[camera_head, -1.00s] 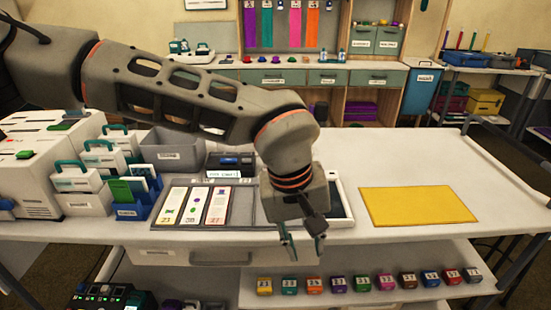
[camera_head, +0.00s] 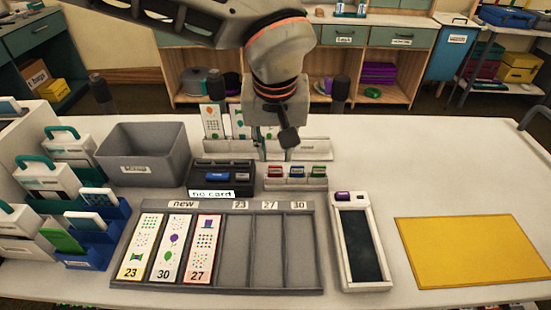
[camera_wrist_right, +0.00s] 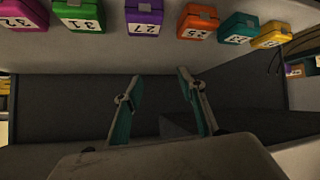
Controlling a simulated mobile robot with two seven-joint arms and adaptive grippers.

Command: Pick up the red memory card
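The red memory card (camera_head: 275,170) stands at the left end of a small grey holder (camera_head: 296,184), beside a blue card (camera_head: 297,172) and a green card (camera_head: 319,172). My left gripper (camera_head: 275,152) is just above and behind the red card, pointing down. Its fingers look apart, with nothing seen between them; contact with the card cannot be told. My right gripper is not in the head view. In the right wrist view my right gripper (camera_wrist_right: 160,100) is open and empty.
A black reader (camera_head: 222,176) labelled "no card" stands left of the holder. A grey bin (camera_head: 145,128), a divided tray (camera_head: 235,286) with printed strips, a framed dark panel (camera_head: 340,284) and a yellow mat (camera_head: 475,250) surround it. Numbered boxes (camera_wrist_right: 142,14) line the right wrist view's top.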

